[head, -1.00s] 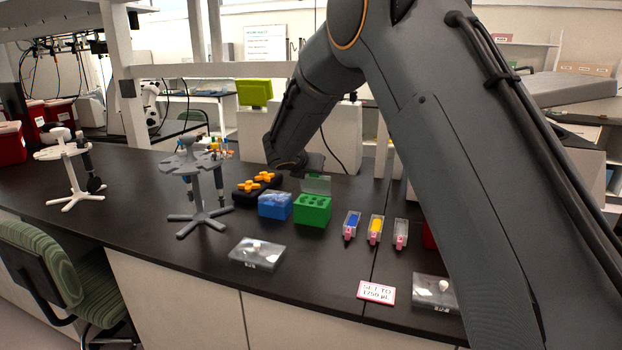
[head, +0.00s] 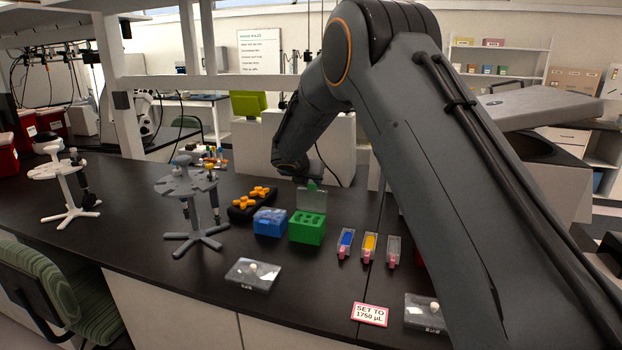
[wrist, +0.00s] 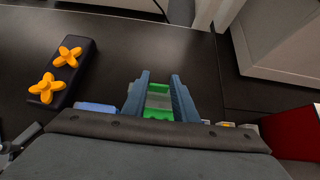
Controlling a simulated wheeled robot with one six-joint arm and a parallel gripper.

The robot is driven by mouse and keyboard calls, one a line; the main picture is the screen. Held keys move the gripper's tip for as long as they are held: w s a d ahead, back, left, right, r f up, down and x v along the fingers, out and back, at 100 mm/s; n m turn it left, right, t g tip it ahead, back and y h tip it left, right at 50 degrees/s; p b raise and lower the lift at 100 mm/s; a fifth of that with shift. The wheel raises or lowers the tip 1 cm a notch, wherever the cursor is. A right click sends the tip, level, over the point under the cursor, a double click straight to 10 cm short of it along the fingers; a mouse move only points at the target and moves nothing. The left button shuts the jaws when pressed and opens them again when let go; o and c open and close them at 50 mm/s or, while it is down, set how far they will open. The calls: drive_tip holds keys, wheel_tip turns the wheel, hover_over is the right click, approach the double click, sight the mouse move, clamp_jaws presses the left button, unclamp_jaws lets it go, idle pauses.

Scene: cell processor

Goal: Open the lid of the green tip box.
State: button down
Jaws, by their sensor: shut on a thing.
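The green tip box (head: 307,230) stands on the black bench in the head view. Its clear lid (head: 311,199) stands upright at the back edge, so the box's top with its holes shows. A small green tab (head: 312,185) is at the lid's upper edge. My gripper (wrist: 161,78) is shut on the lid; its two blue-grey fingers lie on either side of a green part (wrist: 158,101) in the wrist view. My wrist hides most of the box there, and the fingertips are hard to make out in the head view.
A blue box (head: 269,223) stands close at the left of the green one. Behind it is a black rack with orange knobs (head: 252,197). Several coloured reservoirs (head: 368,247) stand to the right, and a grey pipette stand (head: 190,200) to the left.

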drive_tip(key=shift+w+r, duration=0.1)
drive_tip(key=shift+r, duration=0.25)
drive_tip(key=c, duration=1.6)
unclamp_jaws()
drive_tip(key=shift+c, duration=0.2)
drive_tip(key=shift+o, duration=1.2)
drive_tip(key=shift+f, duration=0.2)
drive_tip(key=shift+s+a, duration=0.1)
drive_tip(key=shift+s, duration=0.1)
drive_tip(key=b+v, duration=0.2)
drive_tip(key=v, duration=0.5)
drive_tip(key=shift+s+r+b, duration=0.2)
drive_tip(key=shift+r+b, duration=0.05)
drive_tip(key=shift+b, duration=0.1)
drive_tip(key=shift+a, duration=0.1)
